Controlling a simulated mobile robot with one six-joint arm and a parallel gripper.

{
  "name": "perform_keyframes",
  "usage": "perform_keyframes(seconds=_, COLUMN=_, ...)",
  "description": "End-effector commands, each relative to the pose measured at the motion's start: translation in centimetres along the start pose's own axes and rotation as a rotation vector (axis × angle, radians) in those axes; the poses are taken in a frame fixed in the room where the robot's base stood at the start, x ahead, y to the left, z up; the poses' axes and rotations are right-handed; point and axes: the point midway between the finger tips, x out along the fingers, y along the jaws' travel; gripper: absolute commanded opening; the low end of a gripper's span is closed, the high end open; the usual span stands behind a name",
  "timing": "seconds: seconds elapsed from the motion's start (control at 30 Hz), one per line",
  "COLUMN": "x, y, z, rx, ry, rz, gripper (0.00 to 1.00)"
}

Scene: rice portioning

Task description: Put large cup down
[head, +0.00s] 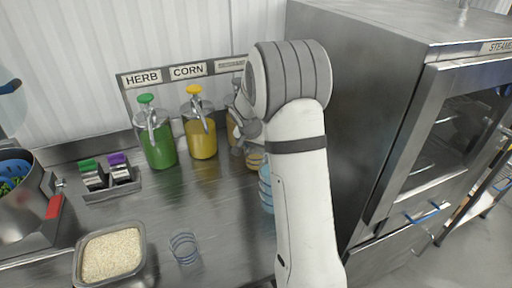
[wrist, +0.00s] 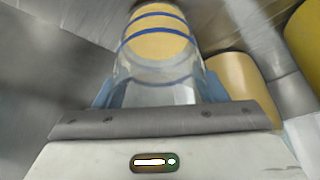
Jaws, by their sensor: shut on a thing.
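The large cup (wrist: 152,72) is clear with dark blue rings and shows a yellowish tan colour inside. In the wrist view my gripper (wrist: 160,92) is shut on it, with a light blue finger at each side. The cup's lower part is hidden behind the gripper's edge. In the head view my arm hides most of the gripper and the held cup. Light blue ringed shapes (head: 266,188) show beside my arm; I cannot tell whether they are the held cup or others.
Green (head: 158,142) and yellow (head: 201,136) pump dispensers stand at the back, with a third partly behind my arm. A clear ringed cup (head: 184,248) stands in front. A rice pan (head: 146,262) sits at front left. The steamer (head: 390,120) is right. Counter between cup and dispensers is clear.

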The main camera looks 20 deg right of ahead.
Motion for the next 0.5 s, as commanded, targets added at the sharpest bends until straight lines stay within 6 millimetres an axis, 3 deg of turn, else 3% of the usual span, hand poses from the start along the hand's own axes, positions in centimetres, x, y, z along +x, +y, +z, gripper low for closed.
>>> perform_keyframes(seconds=0.5, x=0.98, y=0.07, z=0.55, rx=0.0, ry=-0.001, rz=0.001, gripper=0.37)
